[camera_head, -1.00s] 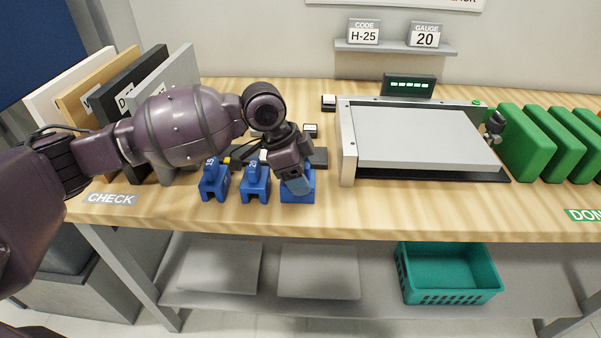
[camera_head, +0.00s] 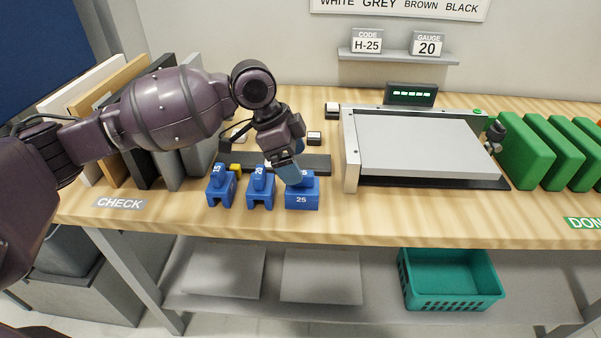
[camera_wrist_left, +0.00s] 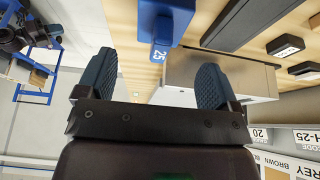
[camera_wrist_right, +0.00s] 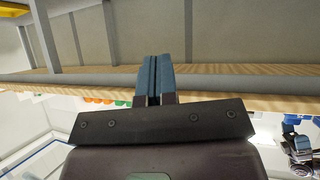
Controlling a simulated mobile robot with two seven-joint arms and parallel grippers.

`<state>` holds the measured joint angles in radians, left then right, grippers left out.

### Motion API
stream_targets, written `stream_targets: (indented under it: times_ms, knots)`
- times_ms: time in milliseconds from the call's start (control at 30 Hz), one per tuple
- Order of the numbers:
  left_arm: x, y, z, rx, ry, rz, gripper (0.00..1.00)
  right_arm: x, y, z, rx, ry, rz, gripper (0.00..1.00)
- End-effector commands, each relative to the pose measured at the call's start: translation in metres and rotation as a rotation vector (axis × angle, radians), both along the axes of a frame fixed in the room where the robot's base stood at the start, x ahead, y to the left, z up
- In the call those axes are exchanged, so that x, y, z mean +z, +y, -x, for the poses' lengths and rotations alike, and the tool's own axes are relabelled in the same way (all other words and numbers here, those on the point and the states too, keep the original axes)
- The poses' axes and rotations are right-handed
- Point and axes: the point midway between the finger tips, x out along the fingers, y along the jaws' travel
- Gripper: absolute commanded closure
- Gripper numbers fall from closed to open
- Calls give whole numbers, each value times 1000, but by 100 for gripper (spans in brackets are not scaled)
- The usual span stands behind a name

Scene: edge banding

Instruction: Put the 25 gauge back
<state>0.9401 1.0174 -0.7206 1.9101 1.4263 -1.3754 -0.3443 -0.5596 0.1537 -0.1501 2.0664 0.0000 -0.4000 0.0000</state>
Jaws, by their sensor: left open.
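The 25 gauge (camera_head: 301,198) is a blue block standing on the table, at the right end of a row of blue gauges. Its front face reads 25. My left gripper (camera_head: 290,172) is open just above and behind it, with a finger overlapping its top in the head view. In the left wrist view the gauge (camera_wrist_left: 165,22) shows its narrow labelled handle beyond the open fingertips, with nothing held between them. My right gripper (camera_wrist_right: 155,80) shows only in the right wrist view, with its fingers together and nothing visible between them.
Two other blue gauges (camera_head: 221,188) (camera_head: 260,190) stand to the left. A dark bar (camera_head: 318,163) lies behind the row. The metal-framed grey panel (camera_head: 420,145) is to the right. Upright boards (camera_head: 150,110) stand left, green blocks (camera_head: 525,150) right. A sign reads gauge 20 (camera_head: 427,46).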

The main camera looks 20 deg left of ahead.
Motion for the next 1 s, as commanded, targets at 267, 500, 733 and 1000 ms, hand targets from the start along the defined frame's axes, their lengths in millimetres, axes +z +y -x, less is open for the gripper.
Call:
stream_targets:
  times_ms: [267, 500, 733, 1000]
  knots:
    - [43, 17, 5, -1, -1, 0, 14, 1, -2, 8, -8, 13, 0, 100]
    - [54, 22, 6, 0, 0, 0, 14, -1, -1, 11, -16, 21, -6, 100]
    - [53, 22, 6, -1, 2, 1, 14, 2, 1, 7, -17, 11, -10, 100]
    - [53, 21, 6, -1, 2, 1, 14, 3, 0, 5, -14, 7, -8, 100]
